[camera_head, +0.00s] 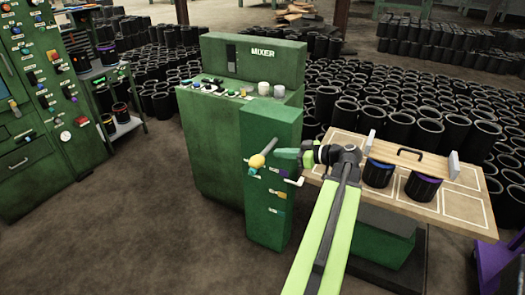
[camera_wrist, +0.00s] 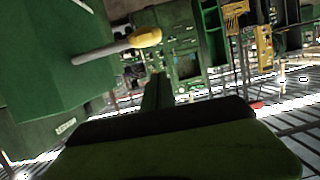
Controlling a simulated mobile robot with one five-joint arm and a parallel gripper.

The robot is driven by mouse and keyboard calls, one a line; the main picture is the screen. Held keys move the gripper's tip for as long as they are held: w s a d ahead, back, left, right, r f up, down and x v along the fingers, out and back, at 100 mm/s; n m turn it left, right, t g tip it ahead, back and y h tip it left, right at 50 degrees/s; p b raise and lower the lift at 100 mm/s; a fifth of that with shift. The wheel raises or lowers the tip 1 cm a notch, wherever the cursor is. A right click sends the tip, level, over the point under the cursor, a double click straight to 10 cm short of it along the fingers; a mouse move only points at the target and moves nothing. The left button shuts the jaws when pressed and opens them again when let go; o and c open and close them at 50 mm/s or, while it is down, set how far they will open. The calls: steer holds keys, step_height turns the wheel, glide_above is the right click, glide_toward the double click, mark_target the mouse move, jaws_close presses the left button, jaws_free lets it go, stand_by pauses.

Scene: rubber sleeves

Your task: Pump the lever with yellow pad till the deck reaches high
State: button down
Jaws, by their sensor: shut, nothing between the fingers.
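My gripper (camera_head: 278,154) is shut and empty, just right of the pad in the head view. In the wrist view my gripper (camera_wrist: 158,80) points ahead below the pad, with a gap visible in the picture. I cannot tell the exact depth between them. The wooden deck (camera_head: 455,208) stands on a green base to the right.
A second lever with a purple pad (camera_head: 284,173) is lower on the pedestal, close under my gripper. The mixer cabinet (camera_head: 215,150) stands behind. Floor is clear at front left.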

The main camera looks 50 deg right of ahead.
steer(key=shift+s+d+r+t, duration=0.3)
steer(key=shift+s+d+r, duration=0.25)
steer(key=shift+s+d, duration=0.15)
steer(key=b, duration=0.3)
glide_above(263, 157)
steer(key=s+a, duration=0.2)
steer(key=s, duration=0.1)
step_height(263, 157, down, 2)
steer(key=f, duration=0.1)
steer(key=f+b, duration=0.1)
steer(key=b, duration=0.1)
steer(key=w+f+b, duration=0.1)
steer(key=f, duration=0.1)
steer(key=shift+w+f+b, duration=0.15)
steer(key=shift+f+b, duration=0.15)
steer(key=shift+b, duration=0.05)
